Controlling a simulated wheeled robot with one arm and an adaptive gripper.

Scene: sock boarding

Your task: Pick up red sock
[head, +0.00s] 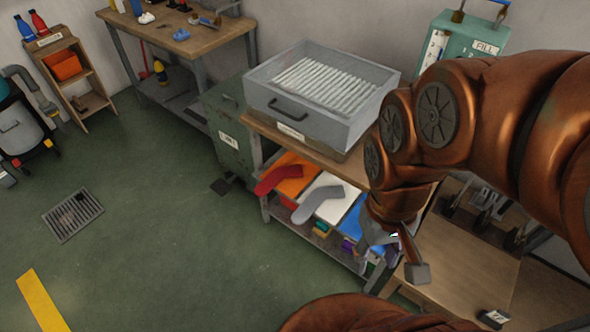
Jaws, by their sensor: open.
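The red sock (282,177) lies over an orange panel or bin (292,187) on the bench below the clear box, its foot end pointing left. A grey sock (318,200) lies to its right over a white panel (333,209). My gripper (398,255) is open, to the right of both socks and apart from the red one. One finger shows as a pale tip and the other as a grey block. My arm hides part of the blue panel (352,222) near the gripper.
A clear lidded box (310,135) with a dark handle stands on the bench behind the socks. A wooden table top (465,285) lies at the right. A green case (465,45) stands at the back. The green floor at left is mostly clear, with a drain grate (73,215).

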